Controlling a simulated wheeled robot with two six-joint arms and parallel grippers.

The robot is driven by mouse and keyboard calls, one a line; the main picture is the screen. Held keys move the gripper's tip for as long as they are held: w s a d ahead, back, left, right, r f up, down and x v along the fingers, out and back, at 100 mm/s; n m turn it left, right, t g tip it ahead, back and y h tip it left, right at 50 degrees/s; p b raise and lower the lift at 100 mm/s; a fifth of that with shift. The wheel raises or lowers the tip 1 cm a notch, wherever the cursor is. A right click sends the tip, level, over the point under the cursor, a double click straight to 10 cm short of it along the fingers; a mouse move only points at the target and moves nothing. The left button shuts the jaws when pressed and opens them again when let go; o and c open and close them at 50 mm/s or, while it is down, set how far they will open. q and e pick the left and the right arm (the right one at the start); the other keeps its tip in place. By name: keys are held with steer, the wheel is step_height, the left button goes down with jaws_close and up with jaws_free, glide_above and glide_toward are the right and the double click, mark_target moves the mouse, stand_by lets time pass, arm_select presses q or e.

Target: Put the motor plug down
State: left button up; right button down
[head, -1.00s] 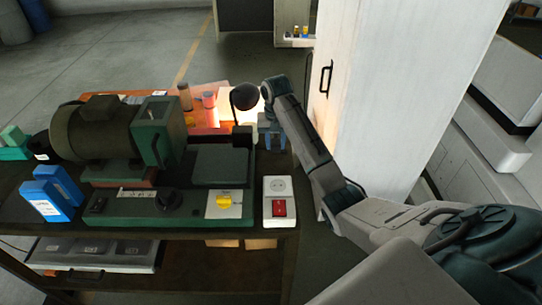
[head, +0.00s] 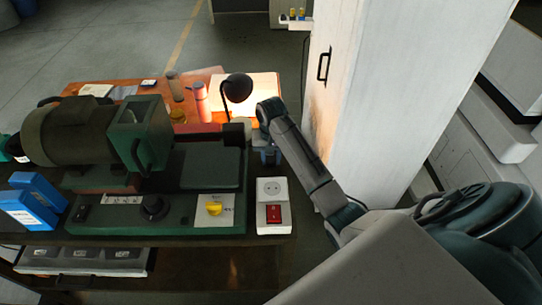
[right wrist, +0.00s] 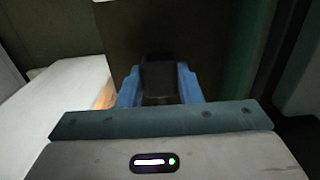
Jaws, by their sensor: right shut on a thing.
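The motor plug (right wrist: 158,80) is a dark block between the blue fingers in the right wrist view. My right gripper (right wrist: 160,90) is shut on it. In the head view the right gripper (head: 269,156) points down at the bench's right end, just behind the white socket box (head: 270,188). The plug cannot be made out there, and I cannot tell whether it touches anything. The socket box has a round outlet on top and a red switch in front. The motor (head: 68,134) sits on the green machine at left. My left gripper is not in view.
The green machine base (head: 120,215) has a yellow knob (head: 213,209). Blue boxes (head: 38,200) stand at left. A black desk lamp (head: 237,90) lights an orange table behind. A tall white cabinet (head: 365,100) stands close right of my arm.

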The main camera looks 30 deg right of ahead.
steer(key=shift+s+a, duration=0.2)
steer(key=shift+s, duration=0.1)
steer(key=shift+f, duration=0.4)
steer(key=c, duration=1)
jaws_free()
steer(key=shift+w+d, duration=0.15)
steer(key=shift+w, duration=0.1)
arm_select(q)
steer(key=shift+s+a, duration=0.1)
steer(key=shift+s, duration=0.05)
arm_select(e)
steer(key=shift+s, duration=0.1)
steer(key=shift+r, duration=0.15)
